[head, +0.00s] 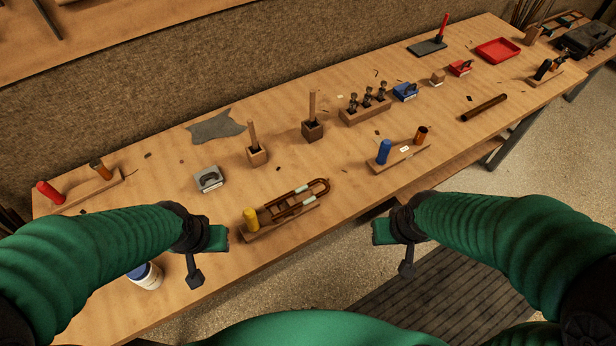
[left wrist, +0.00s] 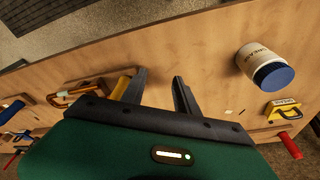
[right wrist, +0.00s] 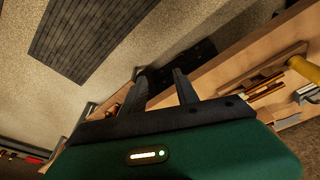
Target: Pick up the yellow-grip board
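The yellow-grip board (head: 285,223) lies at the front edge of the bench, a wooden strip with an upright yellow grip at its left end and a brass slide along it. Its yellow grip (left wrist: 120,88) shows in the left wrist view, partly behind a finger; the board also shows at the right of the right wrist view (right wrist: 270,82). My left gripper (head: 195,278) is left of the board, apart from it, open and empty. My right gripper (head: 407,270) is right of the board, beyond the bench's front edge, open and empty.
A white jar with a blue lid (head: 146,276) is by my left arm. A grey block (head: 208,179), a wooden block with a handle (head: 257,156) and a blue-grip board (head: 400,158) stand around the board. Open floor (head: 480,170) lies in front of the bench.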

